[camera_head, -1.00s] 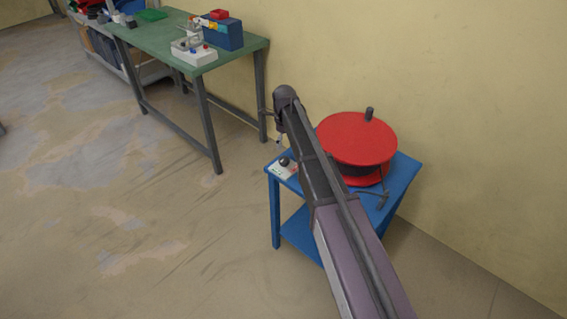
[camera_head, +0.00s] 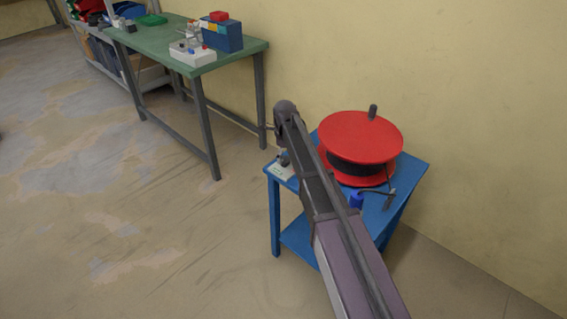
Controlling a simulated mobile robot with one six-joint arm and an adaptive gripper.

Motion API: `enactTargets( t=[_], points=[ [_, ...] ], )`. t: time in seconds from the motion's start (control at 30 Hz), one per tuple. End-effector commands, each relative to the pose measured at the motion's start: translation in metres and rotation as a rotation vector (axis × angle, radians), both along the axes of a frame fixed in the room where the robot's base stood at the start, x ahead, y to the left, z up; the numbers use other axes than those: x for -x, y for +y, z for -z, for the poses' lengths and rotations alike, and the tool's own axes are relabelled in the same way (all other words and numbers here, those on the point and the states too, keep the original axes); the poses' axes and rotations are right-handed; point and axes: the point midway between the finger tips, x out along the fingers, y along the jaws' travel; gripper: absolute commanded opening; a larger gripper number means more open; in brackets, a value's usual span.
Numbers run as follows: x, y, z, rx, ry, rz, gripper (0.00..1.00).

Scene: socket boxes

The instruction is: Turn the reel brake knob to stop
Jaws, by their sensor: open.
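The reel (camera_head: 358,132) has red flanges and a dark wound middle, and stands on a small blue table (camera_head: 407,185). A pale plate (camera_head: 280,171) with a dark knob (camera_head: 284,158) sits at the table's left corner; the arm partly covers it. The knob's markings are too small to read. My arm reaches from the lower right across the table. My gripper (camera_head: 282,146) is open, just above the knob and mostly hidden by my arm. I cannot tell whether it touches the knob.
A blue cylinder (camera_head: 355,201) and a dark cable end (camera_head: 389,199) are at the blue table's front right. A green workbench (camera_head: 150,38) at the back left holds a white socket box (camera_head: 192,55) and a blue box (camera_head: 222,37). The floor at left is clear.

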Motion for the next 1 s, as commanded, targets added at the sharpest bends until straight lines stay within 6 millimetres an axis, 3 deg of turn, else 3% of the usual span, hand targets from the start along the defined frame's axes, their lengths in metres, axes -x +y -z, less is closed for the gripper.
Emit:
enactTargets(
  t=[0.2,0.67,0.93,1.0],
  points=[
    [-0.0001,-0.0001,0.0130,0.000,0.000,0.000,0.95],
    [-0.0001,-0.0001,0.0147,0.000,0.000,0.000,0.95],
    [-0.0001,-0.0002,0.0148,0.000,0.000,0.000,0.18],
    [-0.0002,-0.0002,0.0148,0.000,-0.001,0.000,0.13]
  ],
)
